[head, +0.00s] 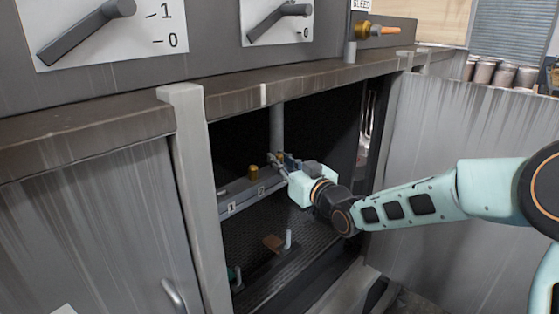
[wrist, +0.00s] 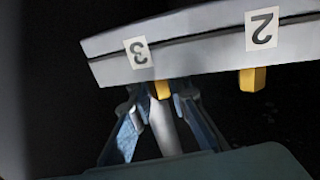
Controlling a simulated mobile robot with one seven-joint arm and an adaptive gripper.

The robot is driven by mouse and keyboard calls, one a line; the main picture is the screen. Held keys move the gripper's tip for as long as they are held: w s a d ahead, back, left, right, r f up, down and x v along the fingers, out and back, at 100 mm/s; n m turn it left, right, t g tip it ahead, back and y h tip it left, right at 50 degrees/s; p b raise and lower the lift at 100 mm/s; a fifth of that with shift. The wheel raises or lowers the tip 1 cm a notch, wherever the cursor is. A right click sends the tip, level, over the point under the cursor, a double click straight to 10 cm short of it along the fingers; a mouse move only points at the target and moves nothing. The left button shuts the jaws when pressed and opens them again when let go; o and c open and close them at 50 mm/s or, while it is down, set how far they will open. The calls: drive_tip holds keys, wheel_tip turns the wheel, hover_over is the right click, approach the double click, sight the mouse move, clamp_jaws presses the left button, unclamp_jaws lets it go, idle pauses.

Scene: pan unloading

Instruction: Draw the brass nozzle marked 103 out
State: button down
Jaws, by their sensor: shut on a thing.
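A brass nozzle (wrist: 162,90) stands at the rail's label 3 in the wrist view, between my fingertips. My gripper (wrist: 160,94) is shut on it; in the head view my gripper (head: 281,166) reaches into the dark opening at the rail's far end. Only a speck of brass shows there beside the fingers. A second brass nozzle (wrist: 253,79) stands at label 2, apart from my fingers; it also shows in the head view (head: 253,172). I can read no marking 103. Whether the held nozzle is still seated is unclear.
The grey rail (head: 240,201) runs across the opening. A grey pipe (head: 276,125) comes down close to my gripper. A post (head: 188,190) bounds the opening at left. Below are a perforated floor, a brown block (head: 273,243) and a short upright peg (head: 288,239).

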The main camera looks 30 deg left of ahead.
drive_tip(key=shift+r, duration=0.8)
drive_tip(key=shift+r+p, duration=1)
drive_tip(key=shift+r, duration=0.85)
